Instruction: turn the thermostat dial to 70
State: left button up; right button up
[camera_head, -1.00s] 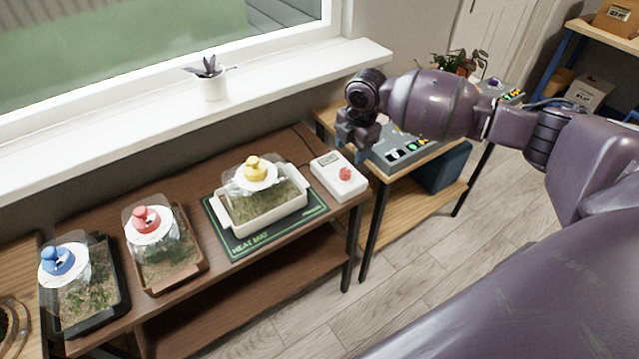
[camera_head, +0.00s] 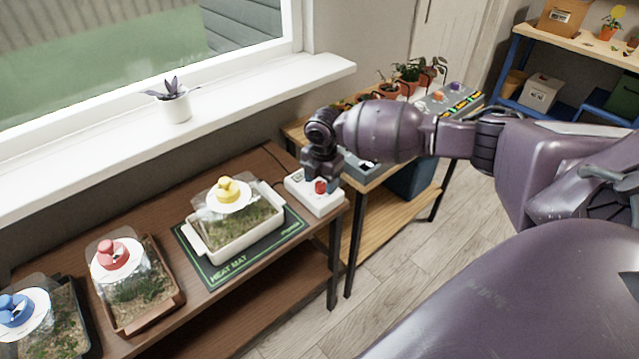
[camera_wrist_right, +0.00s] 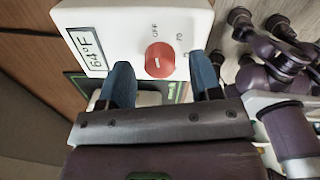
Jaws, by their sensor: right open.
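The thermostat is a white box (camera_head: 327,206) with a red dial (camera_head: 320,187), at the right end of the brown table. In the right wrist view, its red dial (camera_wrist_right: 159,60) has a pale pointer mark, with "OFF" and "70" printed nearby. Its display (camera_wrist_right: 88,47) appears to read 64°F, turned sideways. My right gripper (camera_head: 322,176) is directly over the box, pointing down. In the wrist view its blue fingers (camera_wrist_right: 161,75) are apart, one on each side of the dial; whether they touch it I cannot tell. My left gripper is out of view.
A green heat mat (camera_head: 222,274) with a yellow-knobbed covered tray (camera_head: 235,238) lies left of the thermostat. Red- and blue-knobbed trays stand further left. A second table with a grey control panel (camera_head: 358,168) and potted plants is behind my right arm.

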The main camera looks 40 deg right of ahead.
jog(key=shift+f, duration=0.5)
jog(key=c, duration=0.9)
jog(key=shift+c, duration=0.2)
